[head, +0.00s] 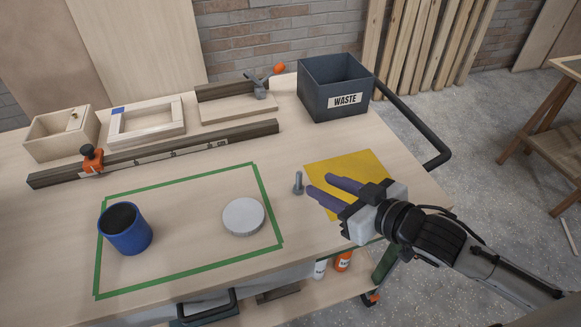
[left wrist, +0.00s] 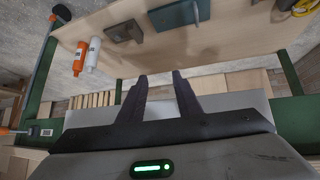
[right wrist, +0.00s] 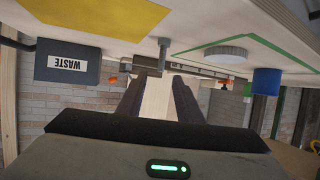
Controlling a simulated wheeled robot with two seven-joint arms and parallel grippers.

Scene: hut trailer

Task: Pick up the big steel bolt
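The big steel bolt (head: 298,183) stands upright on the workbench, head up, just left of the yellow sheet. It also shows in the right wrist view (right wrist: 163,52), roughly in line with the gap between the fingers. My right gripper (head: 321,184) is open and empty over the yellow sheet, its purple-grey fingers pointing left towards the bolt. The fingertips are close to the bolt but do not enclose it. My left gripper (left wrist: 159,78) is open and empty in the left wrist view, below the level of the bench top, and is not visible in the head view.
A blue cup (head: 125,232) and a round grey disc (head: 243,216) stand inside a green taped rectangle (head: 187,269). A dark waste bin (head: 334,88) stands behind the yellow sheet (head: 358,172). A long rail with an orange clamp (head: 91,157) lies farther back. The bench around the bolt is clear.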

